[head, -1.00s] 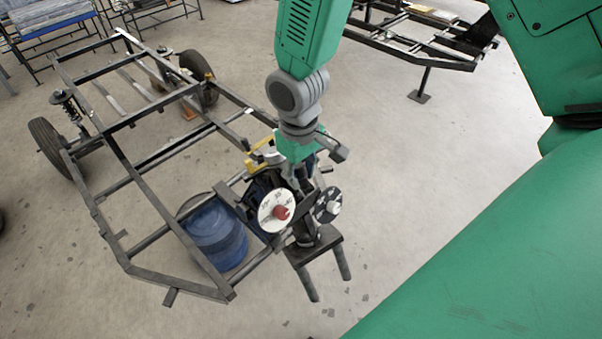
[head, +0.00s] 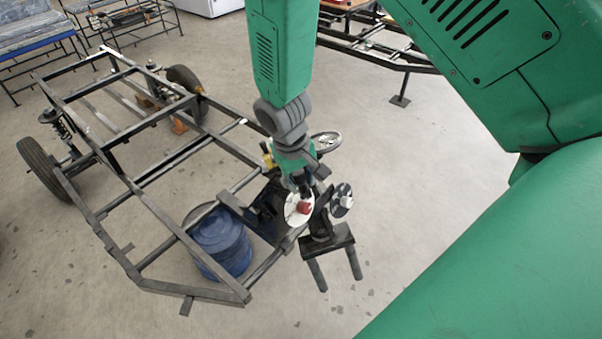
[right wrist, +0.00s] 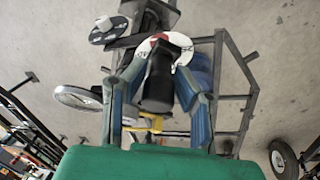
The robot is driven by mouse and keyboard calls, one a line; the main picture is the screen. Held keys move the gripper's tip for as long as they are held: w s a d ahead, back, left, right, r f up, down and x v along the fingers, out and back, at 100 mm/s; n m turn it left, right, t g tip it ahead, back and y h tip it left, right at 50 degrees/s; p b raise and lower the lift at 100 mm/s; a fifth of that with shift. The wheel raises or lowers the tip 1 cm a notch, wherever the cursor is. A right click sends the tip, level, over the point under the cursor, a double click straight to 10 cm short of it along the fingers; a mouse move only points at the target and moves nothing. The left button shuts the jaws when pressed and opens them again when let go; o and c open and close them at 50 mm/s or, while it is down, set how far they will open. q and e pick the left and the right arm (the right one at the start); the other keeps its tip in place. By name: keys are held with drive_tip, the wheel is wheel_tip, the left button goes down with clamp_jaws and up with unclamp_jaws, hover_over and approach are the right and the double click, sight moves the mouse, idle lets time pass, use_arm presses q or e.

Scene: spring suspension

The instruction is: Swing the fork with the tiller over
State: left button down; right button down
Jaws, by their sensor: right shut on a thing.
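The fork (head: 328,243) is a black plate with two prongs pointing down, at the near right corner of a dark metal frame. Above it is a white disc with a red centre (head: 299,208), and a dark-and-white disc (head: 342,200) is to its right. My right gripper (head: 303,183) is above the fork, behind the white disc. In the right wrist view its two blue-grey fingers (right wrist: 160,85) are shut on a black block, apparently the tiller (right wrist: 157,80). The white disc (right wrist: 178,44) shows just beyond the fingertips. My left gripper is not in view.
The frame (head: 172,228) fills the left, with a blue drum (head: 220,243) under its near end and a wheel (head: 42,168) at the far left. A spoked wheel (head: 328,142) is close behind my right gripper. The floor right of the fork is clear.

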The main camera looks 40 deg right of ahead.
drive_tip(key=shift+a, duration=0.3)
drive_tip(key=shift+d, duration=0.1)
drive_tip(key=c, duration=1.3)
unclamp_jaws()
drive_tip(key=shift+d, duration=0.15)
drive_tip(key=shift+d+f, duration=0.1)
drive_tip(key=shift+d, duration=0.1)
drive_tip(key=shift+w+a+r, duration=0.1)
drive_tip(key=shift+a+r, duration=0.2)
drive_tip(key=shift+r, duration=0.25)
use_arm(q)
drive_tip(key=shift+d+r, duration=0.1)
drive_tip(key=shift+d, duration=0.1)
use_arm(e)
wheel_tip(320, 180, up, 11)
drive_tip(key=a, duration=0.1)
drive_tip(key=shift+a+f, duration=0.15)
drive_tip(key=shift+f, duration=0.05)
drive_tip(key=shift+w, duration=0.1)
